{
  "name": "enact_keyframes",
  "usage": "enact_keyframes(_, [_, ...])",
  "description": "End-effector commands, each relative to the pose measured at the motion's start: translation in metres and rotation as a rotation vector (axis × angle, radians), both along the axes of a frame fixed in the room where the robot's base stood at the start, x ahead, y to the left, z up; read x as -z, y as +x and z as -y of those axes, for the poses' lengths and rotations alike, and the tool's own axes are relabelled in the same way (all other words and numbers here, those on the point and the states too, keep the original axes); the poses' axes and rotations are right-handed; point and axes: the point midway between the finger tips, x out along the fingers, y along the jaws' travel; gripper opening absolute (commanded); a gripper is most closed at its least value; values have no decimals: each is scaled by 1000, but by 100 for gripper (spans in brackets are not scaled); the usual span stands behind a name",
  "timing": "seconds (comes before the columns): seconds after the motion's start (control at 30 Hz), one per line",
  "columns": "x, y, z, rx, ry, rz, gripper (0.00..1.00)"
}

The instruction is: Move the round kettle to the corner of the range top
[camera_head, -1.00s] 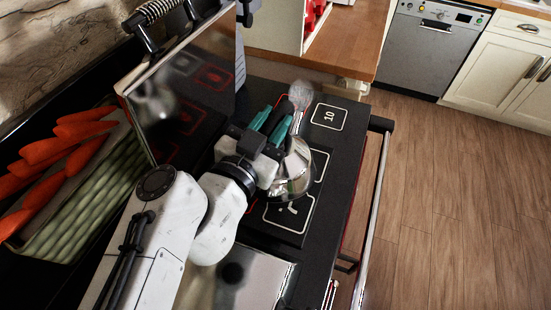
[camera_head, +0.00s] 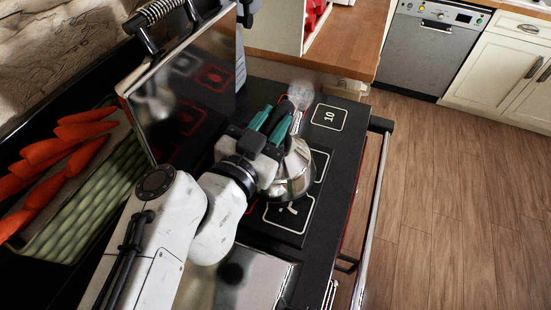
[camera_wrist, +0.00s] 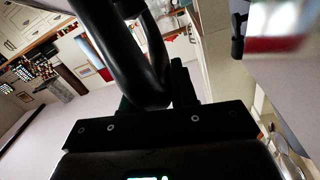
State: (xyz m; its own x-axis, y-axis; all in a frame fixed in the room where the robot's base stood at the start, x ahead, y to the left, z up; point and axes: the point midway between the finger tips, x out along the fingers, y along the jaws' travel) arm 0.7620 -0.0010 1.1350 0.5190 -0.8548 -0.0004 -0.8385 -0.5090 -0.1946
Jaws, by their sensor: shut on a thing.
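The round kettle (camera_head: 295,172) is shiny metal and is on the black range top (camera_head: 339,139), partly hidden behind my gripper. In the head view my gripper (camera_head: 281,115), with teal fingers, is at the kettle's upper side and shut on its dark handle. The handle also shows in the wrist view (camera_wrist: 135,70) as a thick black curve between the fingers. Whether the kettle's base touches the surface cannot be told. A wisp of steam rises near the spout end.
A raised glossy lid (camera_head: 190,85) stands at the left. A crate (camera_head: 95,195) with carrots is further left. A rail (camera_head: 368,220) runs along the range's right edge. A marked square with "10" (camera_head: 328,117) on the range top is clear.

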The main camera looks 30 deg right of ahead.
Motion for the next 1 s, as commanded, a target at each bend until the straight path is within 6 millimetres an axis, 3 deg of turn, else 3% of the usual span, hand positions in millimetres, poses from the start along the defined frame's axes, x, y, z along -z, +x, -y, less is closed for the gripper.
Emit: enact_keyframes(1.0, [-42,0,1,3,-1,3,0])
